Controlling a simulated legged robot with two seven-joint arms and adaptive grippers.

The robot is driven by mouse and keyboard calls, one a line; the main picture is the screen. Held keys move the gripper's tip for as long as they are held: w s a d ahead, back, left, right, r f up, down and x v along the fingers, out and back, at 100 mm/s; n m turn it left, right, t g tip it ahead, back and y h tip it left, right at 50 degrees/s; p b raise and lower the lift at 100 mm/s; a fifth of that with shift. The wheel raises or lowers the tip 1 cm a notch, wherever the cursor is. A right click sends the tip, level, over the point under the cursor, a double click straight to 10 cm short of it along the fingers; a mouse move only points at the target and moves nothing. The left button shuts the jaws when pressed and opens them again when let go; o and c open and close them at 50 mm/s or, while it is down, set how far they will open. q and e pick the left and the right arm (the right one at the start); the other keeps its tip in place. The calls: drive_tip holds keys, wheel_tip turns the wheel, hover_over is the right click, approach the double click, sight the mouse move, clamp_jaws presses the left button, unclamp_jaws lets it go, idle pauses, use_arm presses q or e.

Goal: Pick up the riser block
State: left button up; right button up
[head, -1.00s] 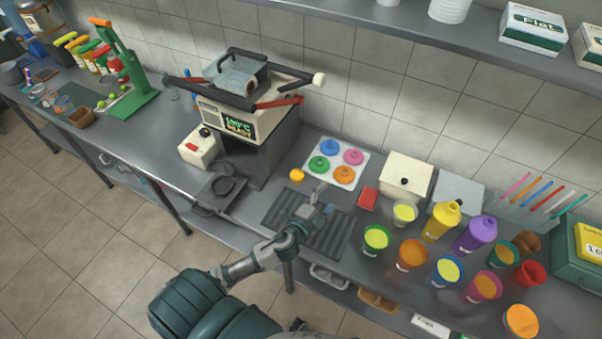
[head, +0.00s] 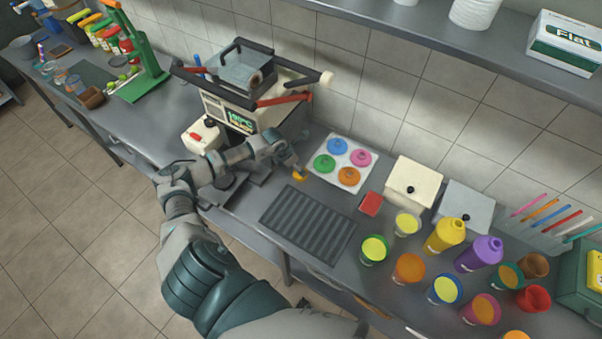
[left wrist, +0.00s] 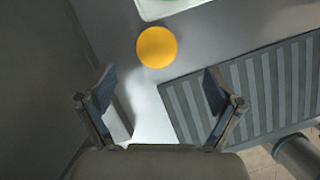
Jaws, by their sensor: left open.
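No object is clearly marked as the riser block, and I cannot tell which it is. A small round orange-yellow piece (head: 301,177) lies on the counter beside the press machine, partly hidden by my gripper in the head view. A flat red block (head: 371,204) lies right of it, next to the lid tray. My left gripper (head: 294,169) is at the orange piece. In the left wrist view my left gripper (left wrist: 160,110) is open and empty, with the orange piece (left wrist: 157,47) ahead of the fingertips and not between them. My right gripper is not in view.
A dark ribbed mat (head: 308,224) lies in front. A white tray of coloured lids (head: 342,162) stands just behind the orange piece. The press machine (head: 235,105) rises to the left. Several filled cups and bottles crowd the right. A shelf (head: 430,38) hangs along the wall.

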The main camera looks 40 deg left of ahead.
use_arm(q)
drive_tip(key=shift+w+d+f, duration=0.2)
drive_tip(key=shift+w+f, duration=0.15)
drive_tip(key=shift+f, duration=0.25)
drive_tip(key=shift+w+f, duration=0.15)
drive_tip(key=shift+f, duration=0.5)
drive_tip(key=f, duration=0.3)
drive_tip(key=w+a+f, duration=0.1)
drive_tip(key=shift+w+f+p, duration=0.1)
drive_tip(key=shift+f+p, duration=0.3)
drive_tip(key=shift+d+f, duration=0.1)
drive_tip(key=shift+d, duration=0.2)
drive_tip(key=shift+d+r, duration=0.25)
drive_tip(key=c, duration=1.2)
drive_tip(key=shift+a+f, duration=0.1)
drive_tip(key=shift+a, duration=0.05)
drive_tip(key=shift+c, duration=0.3)
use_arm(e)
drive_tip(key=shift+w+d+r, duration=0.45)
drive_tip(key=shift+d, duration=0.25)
